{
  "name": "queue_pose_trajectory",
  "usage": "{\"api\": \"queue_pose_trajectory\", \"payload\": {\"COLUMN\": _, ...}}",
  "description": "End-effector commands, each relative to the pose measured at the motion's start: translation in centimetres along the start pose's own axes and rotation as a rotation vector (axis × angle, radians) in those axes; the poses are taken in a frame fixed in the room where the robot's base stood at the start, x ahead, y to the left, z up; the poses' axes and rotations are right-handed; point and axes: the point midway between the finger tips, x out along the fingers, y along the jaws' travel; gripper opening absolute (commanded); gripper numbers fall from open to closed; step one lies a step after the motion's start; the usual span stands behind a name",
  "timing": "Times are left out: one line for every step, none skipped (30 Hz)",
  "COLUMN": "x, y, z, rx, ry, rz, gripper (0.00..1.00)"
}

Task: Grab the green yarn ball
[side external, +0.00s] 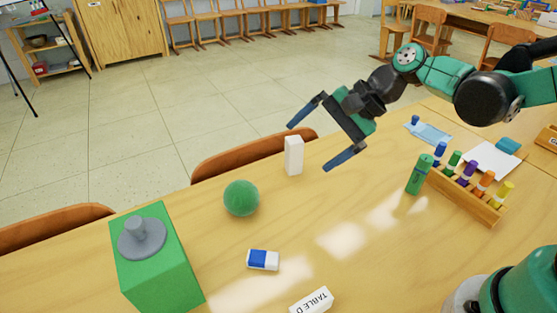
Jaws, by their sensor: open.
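The green yarn ball (241,198) rests on the wooden table, left of the middle in the side external view. It looks round and fuzzy, and nothing touches it. My gripper (322,146) is open and empty, with its two blue-tipped fingers spread wide. It hangs in the air above the table, up and to the right of the ball and clear of it.
A white upright block (293,155) stands between the ball and my gripper in the picture. A blue and white eraser (263,260), a green box (160,262) with a grey knob, a name block (311,301) and a marker rack (466,192) share the table (350,262).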

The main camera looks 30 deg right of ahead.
Motion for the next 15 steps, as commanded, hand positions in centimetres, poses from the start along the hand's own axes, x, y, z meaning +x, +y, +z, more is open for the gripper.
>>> {"api": "queue_pose_trajectory", "payload": {"x": 1.0, "y": -0.8, "z": -0.1, "rx": 0.126, "ry": -0.068, "rz": -0.020, "gripper": 1.00}}
{"api": "queue_pose_trajectory", "payload": {"x": 1.6, "y": -1.2, "z": 0.0, "rx": 0.208, "ry": -0.114, "rz": -0.028, "gripper": 1.00}}
{"api": "queue_pose_trajectory", "payload": {"x": 2.3, "y": -1.7, "z": 0.1, "rx": 0.315, "ry": -0.176, "rz": -0.036, "gripper": 1.00}}
{"api": "queue_pose_trajectory", "payload": {"x": 2.8, "y": -2.1, "z": 0.1, "rx": 0.391, "ry": -0.222, "rz": -0.041, "gripper": 1.00}}
{"api": "queue_pose_trajectory", "payload": {"x": 3.3, "y": -2.3, "z": 0.1, "rx": 0.462, "ry": -0.266, "rz": -0.040, "gripper": 1.00}}
{"api": "queue_pose_trajectory", "payload": {"x": 3.9, "y": -2.7, "z": 0.2, "rx": 0.550, "ry": -0.322, "rz": -0.039, "gripper": 1.00}}
{"api": "queue_pose_trajectory", "payload": {"x": 4.2, "y": -2.8, "z": 0.2, "rx": 0.609, "ry": -0.361, "rz": -0.035, "gripper": 1.00}}
{"api": "queue_pose_trajectory", "payload": {"x": 4.5, "y": -3.0, "z": 0.2, "rx": 0.663, "ry": -0.397, "rz": -0.030, "gripper": 1.00}}
{"api": "queue_pose_trajectory", "payload": {"x": 4.9, "y": -3.1, "z": 0.2, "rx": 0.725, "ry": -0.441, "rz": -0.022, "gripper": 1.00}}
{"api": "queue_pose_trajectory", "payload": {"x": 5.2, "y": -3.2, "z": 0.2, "rx": 0.765, "ry": -0.469, "rz": -0.017, "gripper": 1.00}}
{"api": "queue_pose_trajectory", "payload": {"x": 5.3, "y": -3.3, "z": 0.3, "rx": 0.798, "ry": -0.495, "rz": -0.010, "gripper": 1.00}}
{"api": "queue_pose_trajectory", "payload": {"x": 5.5, "y": -3.3, "z": 0.3, "rx": 0.835, "ry": -0.522, "rz": -0.003, "gripper": 1.00}}
{"api": "queue_pose_trajectory", "payload": {"x": 5.6, "y": -3.4, "z": 0.3, "rx": 0.857, "ry": -0.538, "rz": 0.002, "gripper": 1.00}}
{"api": "queue_pose_trajectory", "payload": {"x": 5.7, "y": -3.4, "z": 0.3, "rx": 0.874, "ry": -0.551, "rz": 0.005, "gripper": 1.00}}
{"api": "queue_pose_trajectory", "payload": {"x": 5.9, "y": -3.3, "z": 0.3, "rx": 0.890, "ry": -0.562, "rz": 0.010, "gripper": 1.00}}
